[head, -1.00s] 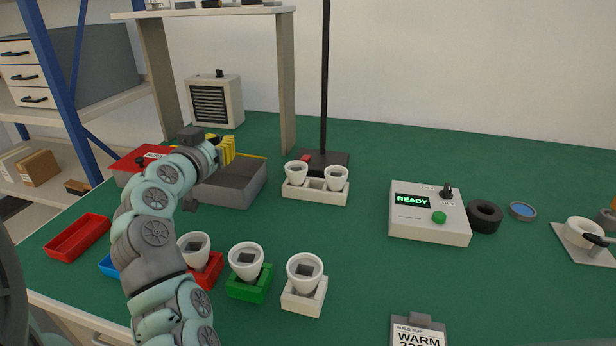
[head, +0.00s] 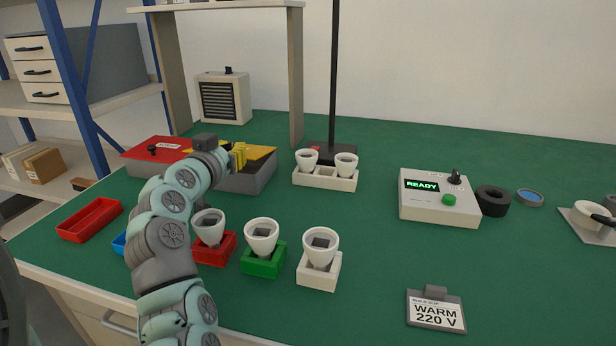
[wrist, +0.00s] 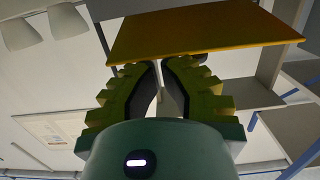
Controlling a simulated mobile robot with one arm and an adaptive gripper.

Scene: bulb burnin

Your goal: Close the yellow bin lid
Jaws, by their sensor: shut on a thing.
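The yellow bin lid (head: 262,152) shows over the grey bin (head: 252,181) on the left of the table in the head view, partly hidden by my gripper. I cannot tell whether it lies flush on the rim. In the wrist view the lid (wrist: 205,32) is a yellow-orange panel just beyond my fingertips. My gripper (head: 238,156), with yellow fingers, is at the lid. In the wrist view its fingertips (wrist: 165,65) are close to the lid's near edge. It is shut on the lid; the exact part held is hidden.
A bin with a red lid (head: 158,147) stands beside it on the left. White cups in a white holder (head: 325,180) stand close on the right. Cups in red, green and white blocks (head: 264,262) are nearer. A red tray (head: 90,220) lies at left.

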